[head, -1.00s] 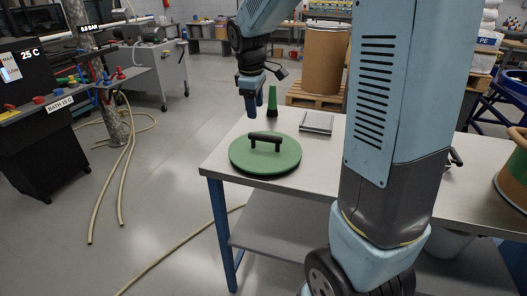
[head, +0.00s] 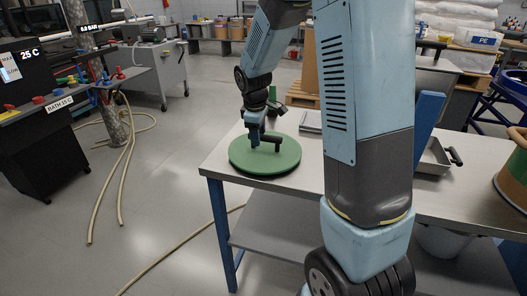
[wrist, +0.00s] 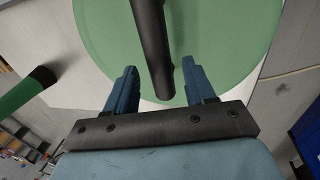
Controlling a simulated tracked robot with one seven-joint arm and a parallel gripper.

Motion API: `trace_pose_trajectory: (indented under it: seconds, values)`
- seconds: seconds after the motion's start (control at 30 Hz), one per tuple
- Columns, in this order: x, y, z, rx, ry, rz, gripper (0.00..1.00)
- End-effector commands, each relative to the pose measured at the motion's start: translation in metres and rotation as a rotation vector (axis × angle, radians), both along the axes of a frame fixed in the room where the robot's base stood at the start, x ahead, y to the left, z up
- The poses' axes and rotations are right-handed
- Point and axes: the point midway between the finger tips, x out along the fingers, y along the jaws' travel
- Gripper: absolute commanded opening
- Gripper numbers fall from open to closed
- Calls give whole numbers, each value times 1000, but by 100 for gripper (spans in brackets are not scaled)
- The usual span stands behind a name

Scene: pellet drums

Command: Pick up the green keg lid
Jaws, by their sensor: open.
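The green keg lid (head: 264,160) is a round disc lying flat on the steel table, near its left end. Its black bar handle (head: 271,138) stands up from the middle. My gripper (head: 255,142) is over the lid at the handle, pointing down, and hides part of it. In the wrist view my gripper (wrist: 161,85) is open, with its two blue fingers on either side of the end of the black handle (wrist: 154,50). The green lid (wrist: 225,40) fills the background there. I cannot tell whether either finger touches the handle.
The steel table (head: 300,183) has bare room right of the lid. A flat grey item (head: 311,121) lies behind it. A green and black object (wrist: 27,92) shows left in the wrist view. A metal tray (head: 437,157) and a green-banded drum (head: 515,175) are further right.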

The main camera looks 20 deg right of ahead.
Motion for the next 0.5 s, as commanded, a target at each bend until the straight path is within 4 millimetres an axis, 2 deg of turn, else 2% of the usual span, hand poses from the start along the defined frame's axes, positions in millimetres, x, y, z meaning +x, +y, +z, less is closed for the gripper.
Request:
trace_pose_trajectory:
  seconds: [0.1,0.2,0.43,0.5]
  values:
    - [2,-1,-14,0,1,1,54]
    - [3,-2,-19,0,1,0,54]
    - [3,-2,-20,0,0,1,54]
    - [3,-2,-20,0,0,1,50]
